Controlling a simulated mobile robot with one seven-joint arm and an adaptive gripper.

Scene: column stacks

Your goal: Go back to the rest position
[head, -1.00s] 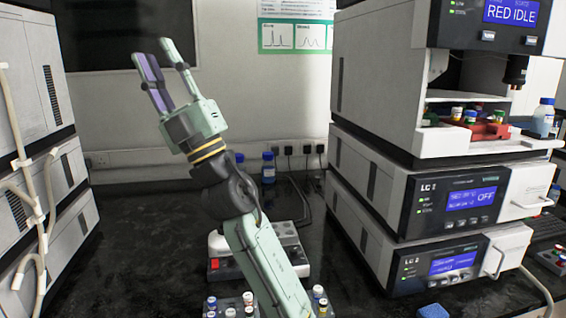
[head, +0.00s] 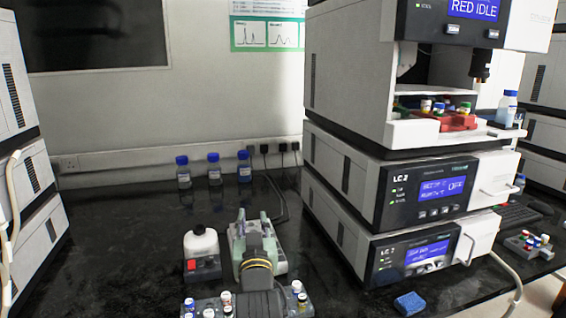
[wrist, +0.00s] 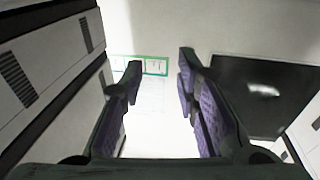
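Past the fingers the wrist view shows the wall, a green-edged poster (wrist: 155,66) and a dark panel (wrist: 245,92).
A stacked column of LC instruments (head: 345,180) stands on the right, another stack (head: 15,130) on the left. Blue-capped bottles (head: 214,172) stand at the back.

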